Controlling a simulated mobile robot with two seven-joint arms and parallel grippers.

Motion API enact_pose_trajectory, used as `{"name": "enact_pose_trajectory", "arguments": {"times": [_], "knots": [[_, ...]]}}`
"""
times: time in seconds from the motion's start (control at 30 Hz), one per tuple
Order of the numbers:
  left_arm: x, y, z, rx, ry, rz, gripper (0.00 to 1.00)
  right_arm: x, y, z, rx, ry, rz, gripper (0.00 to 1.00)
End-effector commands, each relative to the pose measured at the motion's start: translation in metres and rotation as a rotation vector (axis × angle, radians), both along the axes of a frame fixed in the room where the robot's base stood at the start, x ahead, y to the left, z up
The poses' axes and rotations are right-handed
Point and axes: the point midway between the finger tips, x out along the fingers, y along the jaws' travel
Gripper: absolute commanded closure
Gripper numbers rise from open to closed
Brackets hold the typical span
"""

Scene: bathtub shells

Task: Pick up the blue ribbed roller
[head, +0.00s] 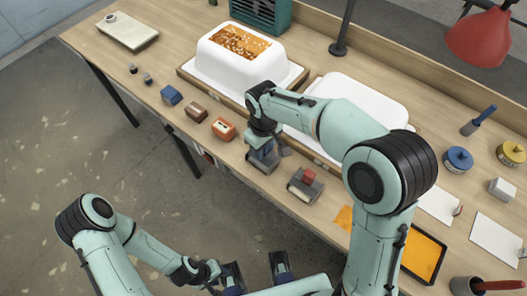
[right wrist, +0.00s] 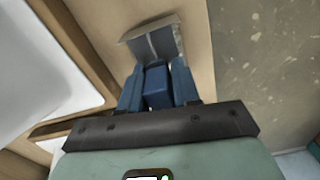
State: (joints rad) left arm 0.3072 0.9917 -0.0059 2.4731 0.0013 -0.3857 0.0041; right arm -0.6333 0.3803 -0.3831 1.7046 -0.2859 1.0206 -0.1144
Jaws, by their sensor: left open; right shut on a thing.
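A blue piece (right wrist: 157,87), which I take to be the blue roller, sits between the blue fingers of my right gripper (right wrist: 157,85) in the right wrist view. Its ribs cannot be made out. In the head view my right gripper (head: 264,150) points down at the table's front part, shut on this piece, which the fingers largely hide. A grey metal piece (right wrist: 152,42) lies just beyond the fingertips; I cannot tell whether it touches the roller. My left gripper (head: 257,275) is open and empty, low in front of the table.
A white tub shell (head: 215,65) with an orange-brown patch and a second white shell (head: 370,92) stand behind. A dark tray with a red block (head: 308,178) is to the right. Blue (head: 171,95), brown (head: 196,111) and orange (head: 223,129) blocks line the front left.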

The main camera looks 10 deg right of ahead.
Motion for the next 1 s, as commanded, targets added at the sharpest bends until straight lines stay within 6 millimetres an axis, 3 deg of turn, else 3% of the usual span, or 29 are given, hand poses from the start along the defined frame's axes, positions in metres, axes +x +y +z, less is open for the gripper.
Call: {"name": "enact_pose_trajectory", "arguments": {"times": [0.17, 0.37, 0.8, 1.0], "knots": [[0.000, 0.000, 0.001, 0.000, 0.000, 0.000, 0.57, 0.001, 0.000, 0.007, 0.002, -0.003, 0.000, 1.00], [0.002, 0.000, 0.006, 0.000, -0.002, 0.000, 0.57, 0.001, 0.000, 0.033, 0.003, -0.005, 0.000, 1.00], [0.011, 0.000, 0.030, 0.000, -0.012, 0.000, 0.57, 0.001, 0.000, 0.155, 0.002, -0.006, -0.001, 1.00], [0.014, 0.000, 0.038, 0.000, -0.017, 0.000, 0.57, 0.001, 0.000, 0.189, 0.001, -0.004, 0.000, 1.00]]}}
